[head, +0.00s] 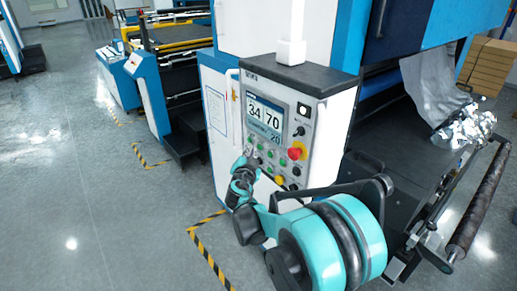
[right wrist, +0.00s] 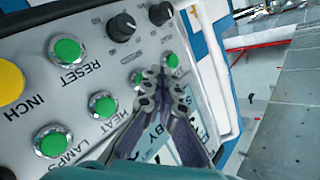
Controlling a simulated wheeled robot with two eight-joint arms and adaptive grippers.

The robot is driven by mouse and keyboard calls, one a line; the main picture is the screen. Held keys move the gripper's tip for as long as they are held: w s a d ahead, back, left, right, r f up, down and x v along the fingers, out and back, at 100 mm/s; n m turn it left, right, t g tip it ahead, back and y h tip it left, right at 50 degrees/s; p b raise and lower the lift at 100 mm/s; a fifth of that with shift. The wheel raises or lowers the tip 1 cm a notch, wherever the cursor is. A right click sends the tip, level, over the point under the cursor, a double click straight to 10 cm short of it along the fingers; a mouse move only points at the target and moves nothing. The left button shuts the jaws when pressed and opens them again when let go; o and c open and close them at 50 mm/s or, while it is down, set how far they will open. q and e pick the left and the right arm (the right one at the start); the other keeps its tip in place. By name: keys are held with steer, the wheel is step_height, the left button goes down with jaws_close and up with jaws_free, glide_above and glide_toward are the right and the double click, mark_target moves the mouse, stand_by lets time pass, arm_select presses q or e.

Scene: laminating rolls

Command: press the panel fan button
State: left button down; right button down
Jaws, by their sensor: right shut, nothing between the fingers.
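The control panel (head: 284,165) is on the front of a white cabinet, with a lit screen (head: 265,118) above rows of buttons. In the right wrist view the panel appears turned around, with green buttons labelled RESET (right wrist: 66,51), HEAT (right wrist: 102,104) and LAMPS (right wrist: 52,143). Two more green buttons are by my fingertips, one at the far side (right wrist: 171,60) and one partly hidden (right wrist: 137,77); I cannot read a fan label. My right gripper (head: 249,152) is shut and empty, its tips (right wrist: 161,76) close over the panel; contact cannot be told. My left gripper is not in view.
A red emergency knob (head: 295,153) and a yellow INCH button (right wrist: 10,82) are also on the panel, with black knobs (right wrist: 122,27) nearby. A roller (head: 479,205) and crumpled foil (head: 465,127) are at the right. Open floor (head: 80,190) lies at the left.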

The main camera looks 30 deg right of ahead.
steer(key=shift+s+a, duration=0.2)
steer(key=shift+a, duration=2.25)
steer(key=s+a+f+n+g+y+b, duration=0.2)
steer(key=s+a+f+n+b, duration=0.3)
steer(key=s+f+b, duration=0.4)
steer(key=s+a+f+n+g+y+b, duration=0.1)
steer(key=s+a+f+n+y+b, duration=0.4)
steer(key=f, duration=1.2)
steer(key=s+a+f+n+g+y+b, duration=0.2)
steer(key=s+a+f+n+b, duration=0.3)
steer(key=s+a+f+b, duration=0.4)
steer(key=s+f+y+b, duration=0.1)
steer(key=s+f+b, duration=0.3)
steer(key=b, duration=0.2)
steer(key=shift+s+a+g+y+b, duration=0.25)
steer(key=shift+s+g+y+b, duration=0.05)
steer(key=shift+s+b, duration=0.1)
steer(key=shift+f, duration=0.15)
